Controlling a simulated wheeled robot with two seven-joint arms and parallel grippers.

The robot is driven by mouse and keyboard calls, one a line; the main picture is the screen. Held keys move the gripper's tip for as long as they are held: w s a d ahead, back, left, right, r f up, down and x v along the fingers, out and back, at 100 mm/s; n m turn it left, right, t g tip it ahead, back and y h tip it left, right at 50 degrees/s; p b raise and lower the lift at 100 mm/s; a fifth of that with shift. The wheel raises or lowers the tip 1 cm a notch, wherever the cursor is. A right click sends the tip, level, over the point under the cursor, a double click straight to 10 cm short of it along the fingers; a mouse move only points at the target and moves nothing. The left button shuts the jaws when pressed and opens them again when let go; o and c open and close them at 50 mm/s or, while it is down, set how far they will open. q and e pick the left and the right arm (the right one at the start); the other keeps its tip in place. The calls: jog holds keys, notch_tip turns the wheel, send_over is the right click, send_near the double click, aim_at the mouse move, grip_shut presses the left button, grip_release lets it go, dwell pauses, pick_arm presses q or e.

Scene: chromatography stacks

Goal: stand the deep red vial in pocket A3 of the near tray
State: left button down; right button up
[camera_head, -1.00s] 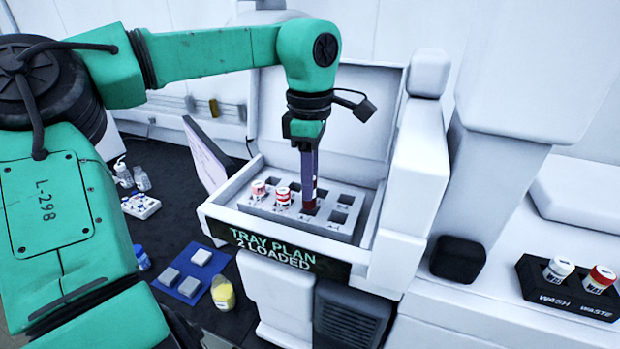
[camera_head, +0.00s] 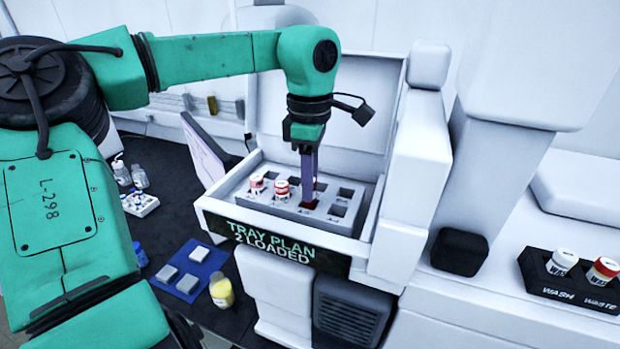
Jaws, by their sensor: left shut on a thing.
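My left gripper (camera_head: 308,190) points straight down over the grey near tray (camera_head: 272,208) inside the open white drawer. Its narrow fingers are shut on the deep red vial (camera_head: 310,205), of which only a little dark red shows at the fingertips. The vial's lower end appears to be in a front-row pocket, right of two red-and-white capped vials (camera_head: 281,190). The fingers hide most of the vial, so I cannot tell whether it touches the pocket floor. The pocket labels are too small to read. My right gripper is not in view.
A sign reading "TRAY PLAN 2 LOADED" (camera_head: 270,241) is on the drawer front. The raised lid (camera_head: 370,135) stands behind the tray. A black wash/waste holder (camera_head: 540,275) with two vials is at right. A blue mat (camera_head: 205,262) with blocks and a yellow jar (camera_head: 221,292) lie at left.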

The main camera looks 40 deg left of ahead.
pick_arm(q)
jog(key=shift+f, duration=0.3)
jog(key=shift+f+b, duration=0.45)
jog(key=shift+f, duration=0.2)
jog(key=shift+c, duration=0.6)
grip_release()
jog(key=shift+r, duration=0.1)
notch_tip(320, 180, up, 3)
jog(key=p, duration=0.2)
jog(key=shift+p, duration=0.3)
jog(key=shift+r, duration=1.95)
